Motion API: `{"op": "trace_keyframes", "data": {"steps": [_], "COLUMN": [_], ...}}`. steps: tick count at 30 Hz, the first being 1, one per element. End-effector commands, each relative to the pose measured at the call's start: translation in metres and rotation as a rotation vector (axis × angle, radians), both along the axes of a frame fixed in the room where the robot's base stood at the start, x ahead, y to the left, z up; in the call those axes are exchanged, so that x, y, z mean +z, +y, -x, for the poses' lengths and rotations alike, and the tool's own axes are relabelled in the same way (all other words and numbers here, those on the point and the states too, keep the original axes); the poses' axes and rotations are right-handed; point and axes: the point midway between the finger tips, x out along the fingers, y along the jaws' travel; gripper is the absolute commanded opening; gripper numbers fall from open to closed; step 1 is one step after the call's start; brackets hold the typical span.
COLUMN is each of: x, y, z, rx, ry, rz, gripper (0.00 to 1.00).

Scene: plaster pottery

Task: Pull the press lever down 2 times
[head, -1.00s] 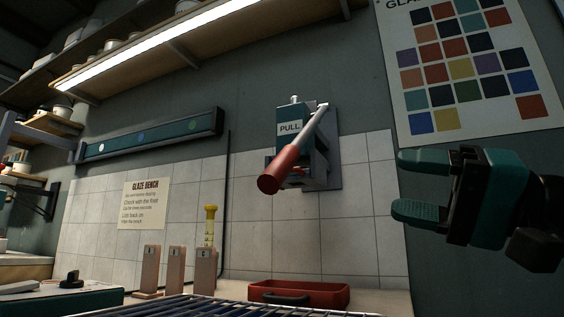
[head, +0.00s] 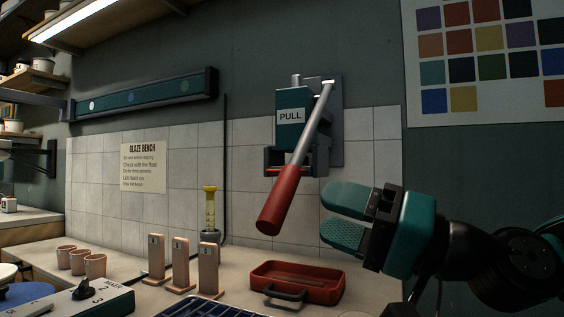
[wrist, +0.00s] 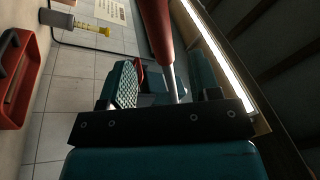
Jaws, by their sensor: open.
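The press lever has a red grip (head: 278,201) on a grey metal rod and hangs forward and down from the wall-mounted press (head: 291,125) marked PULL. My gripper (head: 336,214) is open with teal fingers, a little to the right of the lever's red grip in the head view. In the wrist view, the red grip (wrist: 158,32) and its rod run down the picture between my two spread fingers (wrist: 160,88). I cannot tell whether a finger touches the rod.
A red tray (head: 325,291) with a dark handle sits on the bench below the press. Several upright tiles (head: 181,262), a yellow-topped cylinder (head: 210,212) and pink cups (head: 95,265) stand to the left. A colour chart (head: 480,112) hangs at the right.

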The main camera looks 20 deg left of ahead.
Motion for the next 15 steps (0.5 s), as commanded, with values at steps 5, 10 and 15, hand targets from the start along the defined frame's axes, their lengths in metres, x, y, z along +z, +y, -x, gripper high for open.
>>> {"op": "trace_keyframes", "data": {"steps": [5,10,15], "x": [0.011,0.017,0.019], "y": [0.039,0.063,0.074], "z": [-0.001,-0.004,-0.005], "rx": [0.006,0.003,0.002], "ry": [-0.004,-0.003,-0.002], "rz": [-0.002,-0.002,-0.003], "gripper": [0.57,0.57,0.57]}}
